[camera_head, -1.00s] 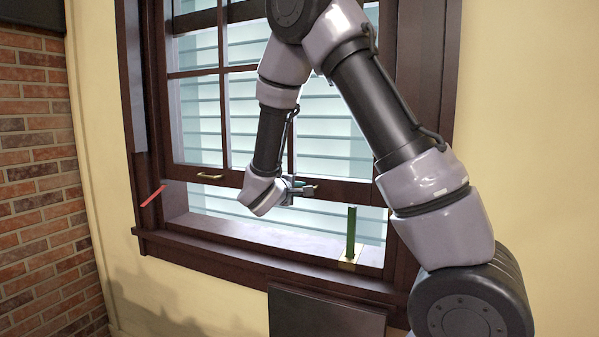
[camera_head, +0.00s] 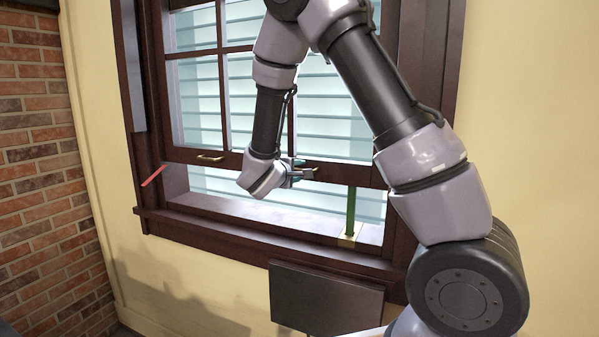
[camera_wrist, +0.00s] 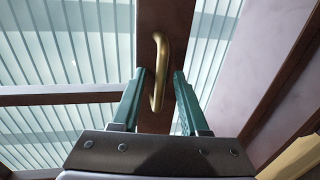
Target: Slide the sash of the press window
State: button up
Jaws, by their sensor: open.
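The window sash (camera_head: 235,165) is a dark wooden frame with glazed panes. Its bottom rail stands above the sill with an open gap below. A brass handle (camera_head: 210,157) is on the rail at left. A second brass handle (camera_wrist: 158,70) shows upright in the wrist view, on the rail. My gripper (camera_head: 303,172) is at the rail right of the middle. In the wrist view my gripper (camera_wrist: 158,78) is open, its teal fingers on either side of the handle. I cannot tell whether either finger touches it.
A green upright bar (camera_head: 351,210) stands on the sill (camera_head: 250,235) at right. A red strip (camera_head: 153,175) is at the left jamb. A dark panel (camera_head: 325,300) sticks out below the sill. A brick wall (camera_head: 35,150) is at left.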

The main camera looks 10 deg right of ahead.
jog(key=v, duration=1)
jog(key=shift+s, duration=0.15)
jog(key=shift+a+r, duration=0.1)
jog(key=s+d+r+m+g+y, duration=0.1)
jog(key=s+d+r+m+g, duration=0.1)
jog(key=s+d+m+g, duration=0.45)
jog(key=s+d+r+m+g+y, duration=0.1)
jog(key=s+d+m+g, duration=0.15)
jog(key=s+d, duration=0.5)
jog(key=s+a+r+m+t+y, duration=0.2)
jog(key=s+r+m+y, duration=0.4)
jog(key=r+y, duration=0.3)
jog(key=shift+s+a+r+t, duration=0.2)
jog(key=shift+s+r+t, duration=0.3)
jog(key=shift+t, duration=0.2)
